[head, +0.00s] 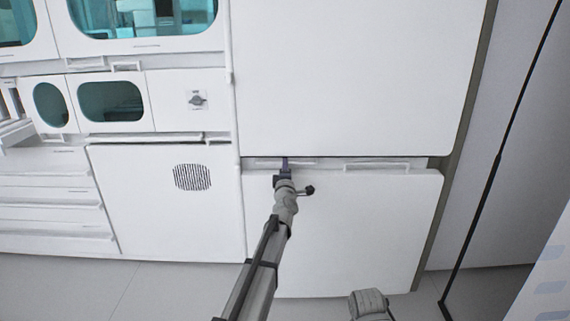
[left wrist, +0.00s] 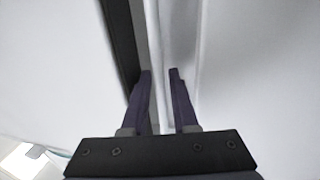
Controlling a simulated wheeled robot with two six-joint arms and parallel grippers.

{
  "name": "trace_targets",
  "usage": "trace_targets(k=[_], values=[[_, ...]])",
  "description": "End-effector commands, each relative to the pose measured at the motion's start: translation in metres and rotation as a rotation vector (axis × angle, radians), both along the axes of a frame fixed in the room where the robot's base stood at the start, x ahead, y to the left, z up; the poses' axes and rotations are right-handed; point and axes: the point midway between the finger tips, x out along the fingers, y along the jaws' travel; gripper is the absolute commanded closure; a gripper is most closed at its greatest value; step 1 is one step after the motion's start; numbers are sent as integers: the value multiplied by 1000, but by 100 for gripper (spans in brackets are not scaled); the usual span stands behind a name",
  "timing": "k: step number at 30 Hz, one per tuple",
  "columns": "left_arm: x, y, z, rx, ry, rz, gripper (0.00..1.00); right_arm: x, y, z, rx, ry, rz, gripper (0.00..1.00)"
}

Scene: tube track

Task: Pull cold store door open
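A tall white cabinet has a large upper door (head: 350,75) and a lower door (head: 370,230), both closed. Which one is the cold store door, I cannot tell from the pictures. Pale handle bars (head: 376,165) lie in the gap between the two doors. My left gripper (head: 285,160) reaches this gap, at its left part. In the left wrist view its two dark purple fingers (left wrist: 160,75) are apart, with a narrow pale bar (left wrist: 166,108) between them. I cannot tell whether they touch the bar.
A white cabinet front with a round-cornered vent (head: 192,177) stands to the left, with drawers (head: 50,190) beyond it. Teal-windowed lockers (head: 110,101) are above. Grey floor (head: 180,290) is clear in front. A thin black-edged panel stands at the right.

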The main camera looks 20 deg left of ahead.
Motion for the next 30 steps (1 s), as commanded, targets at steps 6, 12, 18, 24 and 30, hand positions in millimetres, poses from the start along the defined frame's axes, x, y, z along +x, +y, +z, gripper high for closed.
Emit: trace_targets(k=[6, 12, 18, 24, 30], values=[[-1, 0, 0, 0, 0, 0, 84, 0, 0, 0, 0, 0, 0, 50], [-1, 0, 0, 0, 0, 0, 100, 0, 0, 0, 0, 0, 0, 50], [-1, 0, 0, 0, 0, -1, 100, 0, 0, 0, 0, 0, 0, 50], [-1, 0, 0, 0, 1, -1, 100, 0, 0, 0, 0, 0, 0, 50], [-1, 0, 0, 0, 1, -1, 100, 0, 0, 0, 0, 0, 0, 50]])
